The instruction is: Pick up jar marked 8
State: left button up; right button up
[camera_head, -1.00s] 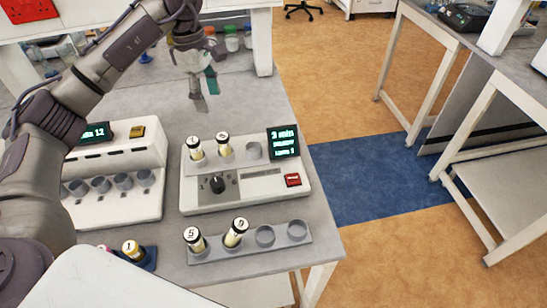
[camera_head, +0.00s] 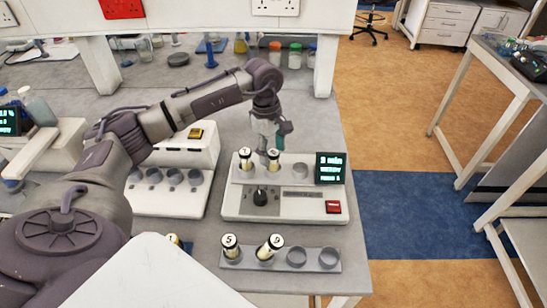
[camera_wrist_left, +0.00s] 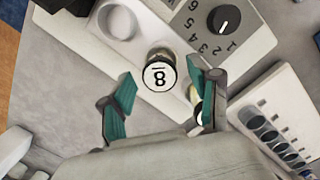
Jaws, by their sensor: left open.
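The jar marked 8 (camera_wrist_left: 159,76) shows its label in the left wrist view. It stands in a socket of the white machine (camera_head: 235,205), beside an empty socket. In the head view it is the right one of two jars (camera_head: 273,158), its label too small to read surely. My left gripper (camera_head: 269,143) is open just above it. In the left wrist view the teal fingers of the gripper (camera_wrist_left: 160,72) lie on either side of the jar, apart from it. The second jar (camera_head: 245,157) stands close by, partly hidden behind one finger in the wrist view. My right gripper is not in view.
A front rack (camera_head: 310,268) holds jars marked 5 (camera_head: 230,246) and 9 (camera_head: 270,246) and has two empty sockets. Another white device (camera_head: 165,203) with empty cups stands at left. Bottles (camera_head: 294,57) stand at the back. The table's right edge is close to the machine.

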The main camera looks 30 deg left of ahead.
pick_arm(q)
jog(key=shift+s+d+f, duration=0.1)
jog(key=shift+d+f, duration=0.1)
jog(key=shift+f, duration=1)
jog(key=c, duration=0.5)
grip_shut()
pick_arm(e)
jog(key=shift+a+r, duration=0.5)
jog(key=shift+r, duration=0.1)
